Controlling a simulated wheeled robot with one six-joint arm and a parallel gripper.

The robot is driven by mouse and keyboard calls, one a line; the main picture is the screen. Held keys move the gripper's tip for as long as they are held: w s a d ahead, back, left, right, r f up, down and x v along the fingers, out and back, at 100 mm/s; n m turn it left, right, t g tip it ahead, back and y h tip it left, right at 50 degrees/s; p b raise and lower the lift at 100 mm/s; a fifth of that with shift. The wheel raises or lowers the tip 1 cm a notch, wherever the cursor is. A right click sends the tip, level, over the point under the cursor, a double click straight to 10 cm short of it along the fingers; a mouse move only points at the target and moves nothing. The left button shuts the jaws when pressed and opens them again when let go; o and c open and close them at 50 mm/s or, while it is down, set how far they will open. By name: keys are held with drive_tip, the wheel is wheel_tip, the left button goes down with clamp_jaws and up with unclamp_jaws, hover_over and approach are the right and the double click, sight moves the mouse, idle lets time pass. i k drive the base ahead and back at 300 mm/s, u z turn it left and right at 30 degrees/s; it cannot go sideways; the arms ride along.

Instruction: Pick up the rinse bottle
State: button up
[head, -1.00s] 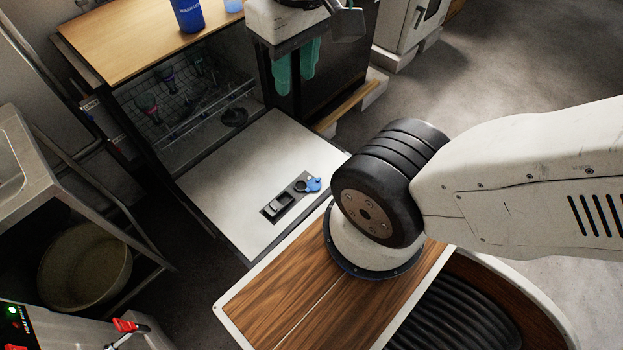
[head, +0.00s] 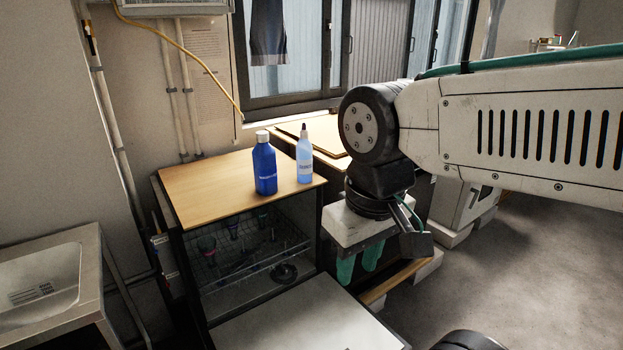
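Two bottles stand upright side by side on the wooden top (head: 205,185) of the drying oven in the head view. One is a light blue bottle with a dark pointed tip, which looks like the rinse bottle (head: 305,160). The other is a dark blue bottle (head: 265,170) with a white cap, just left of it. Their labels are too small to read. My gripper (head: 358,275) hangs right of the oven, lower than the bottles and apart from them. Its two green fingers point down with a small gap between them, empty.
The drying oven's door (head: 300,325) is folded down, showing a wire rack (head: 240,255) with several coloured items inside. A metal sink (head: 45,285) stands at left. A wooden board (head: 315,135) lies behind the bottles. Open floor (head: 530,260) lies at right.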

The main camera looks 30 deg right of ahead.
sight(304, 147)
drive_tip(key=u, duration=2.35)
drive_tip(key=k, duration=1.35)
drive_tip(key=z, duration=2.25)
drive_tip(key=i, duration=1)
drive_tip(key=z, duration=0.05)
